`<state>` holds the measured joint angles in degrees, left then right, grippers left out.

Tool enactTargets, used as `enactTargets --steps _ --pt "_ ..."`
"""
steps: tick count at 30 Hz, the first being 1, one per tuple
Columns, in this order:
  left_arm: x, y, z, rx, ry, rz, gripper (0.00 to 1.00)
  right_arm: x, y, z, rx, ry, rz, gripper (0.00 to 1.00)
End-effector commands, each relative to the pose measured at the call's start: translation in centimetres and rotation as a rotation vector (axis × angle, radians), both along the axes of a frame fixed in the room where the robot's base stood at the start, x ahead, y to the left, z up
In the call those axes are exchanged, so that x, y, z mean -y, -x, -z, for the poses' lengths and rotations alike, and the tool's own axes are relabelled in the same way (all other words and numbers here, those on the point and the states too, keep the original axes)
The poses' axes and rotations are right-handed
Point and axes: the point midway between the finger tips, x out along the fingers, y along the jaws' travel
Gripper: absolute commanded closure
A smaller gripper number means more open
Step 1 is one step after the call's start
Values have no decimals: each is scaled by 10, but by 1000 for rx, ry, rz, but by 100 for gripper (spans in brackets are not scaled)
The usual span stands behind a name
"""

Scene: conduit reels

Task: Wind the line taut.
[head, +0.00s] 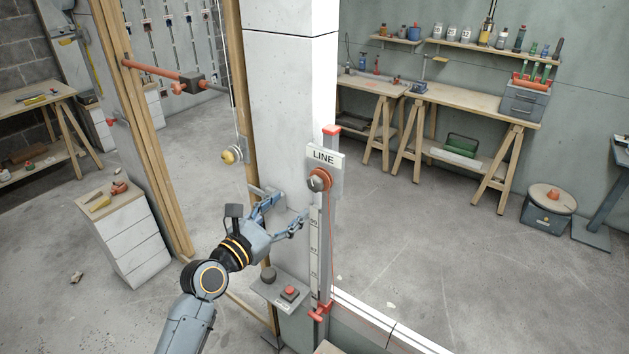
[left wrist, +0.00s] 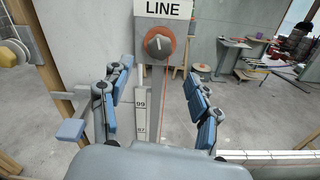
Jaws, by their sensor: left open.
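The line reel is an orange-red drum with a grey knob (head: 318,180) under a white LINE sign (head: 324,156). It sits on an upright post by the pale wall end. In the left wrist view the knob (left wrist: 159,43) is straight ahead, with a white pointer mark. A thin red line (left wrist: 167,100) runs down from the reel beside a numbered scale (left wrist: 141,115). A red fitting (head: 319,312) is at the post's foot. My left gripper (head: 289,207) is open and empty, below and left of the knob, apart from it. My right gripper is not in view.
A yellow pulley-like piece (head: 232,155) hangs at left near a wooden stud. A white drawer cabinet (head: 128,232) stands further left. Workbenches (head: 470,97) line the back.

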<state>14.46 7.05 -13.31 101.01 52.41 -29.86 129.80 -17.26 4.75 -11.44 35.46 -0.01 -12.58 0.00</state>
Motion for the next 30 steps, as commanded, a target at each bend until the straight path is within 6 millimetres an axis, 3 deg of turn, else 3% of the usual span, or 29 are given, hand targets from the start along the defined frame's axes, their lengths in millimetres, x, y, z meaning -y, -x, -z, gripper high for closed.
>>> enactTargets --steps 9,15,29,30 --pt "39 -57 -2 2 -3 1 38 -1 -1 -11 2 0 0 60" --pt "56 -80 -1 3 -2 0 38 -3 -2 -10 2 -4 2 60" --pt "63 -90 0 2 -2 -1 38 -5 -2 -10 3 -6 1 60" --pt "63 -90 0 2 -2 -1 43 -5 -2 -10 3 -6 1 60"
